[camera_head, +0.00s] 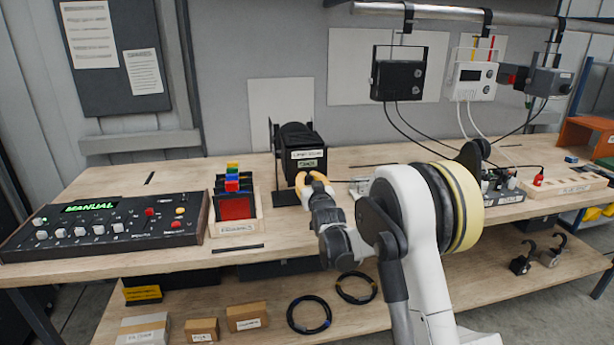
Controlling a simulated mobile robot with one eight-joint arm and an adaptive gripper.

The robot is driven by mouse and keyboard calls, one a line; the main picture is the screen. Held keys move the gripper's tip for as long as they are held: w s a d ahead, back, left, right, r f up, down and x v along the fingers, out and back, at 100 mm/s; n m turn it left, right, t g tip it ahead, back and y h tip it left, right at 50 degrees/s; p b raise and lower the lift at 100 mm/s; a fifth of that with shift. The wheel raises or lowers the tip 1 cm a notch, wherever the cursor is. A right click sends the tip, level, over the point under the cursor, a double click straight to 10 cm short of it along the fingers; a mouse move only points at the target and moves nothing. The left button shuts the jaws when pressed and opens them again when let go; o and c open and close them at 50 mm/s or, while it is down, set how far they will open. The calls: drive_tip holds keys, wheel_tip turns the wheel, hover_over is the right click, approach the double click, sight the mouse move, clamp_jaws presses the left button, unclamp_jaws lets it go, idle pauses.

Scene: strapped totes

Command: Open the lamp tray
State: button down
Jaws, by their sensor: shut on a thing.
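A black boxy unit with a pale label and a smaller greenish label (306,155) stands in a black frame at the middle of the bench. The label print is too small to read surely. My gripper (311,178), with orange-tan fingertips, is at the lower front of this unit and is shut on a part there. The gripped part is hidden by the fingers. A shallow wooden tray (236,228) with a red panel and coloured pieces stands left of the unit. I cannot tell for sure which of these is the lamp tray.
A control panel (100,228) with a green "MANUAL" display lies at the left. Black (398,80) and white (474,81) boxes hang from a rail, their cables reaching the bench. Cartons (246,317) and cable coils (309,314) lie on the lower shelf. My arm covers the bench's right middle.

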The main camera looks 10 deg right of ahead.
drive_tip(key=s, duration=0.7)
drive_tip(key=shift+s+b, duration=0.3)
drive_tip(key=shift+s, duration=0.1)
drive_tip(key=shift+s+f, duration=0.1)
drive_tip(key=shift+s, duration=0.05)
drive_tip(key=c, duration=1.7)
unclamp_jaws()
drive_tip(key=o, duration=0.6)
drive_tip(key=shift+s+r, duration=0.2)
drive_tip(key=shift+s, duration=0.15)
drive_tip(key=shift+c, duration=0.2)
drive_tip(key=s, duration=1.1)
drive_tip(key=shift+s, duration=0.35)
drive_tip(key=shift+f, duration=0.1)
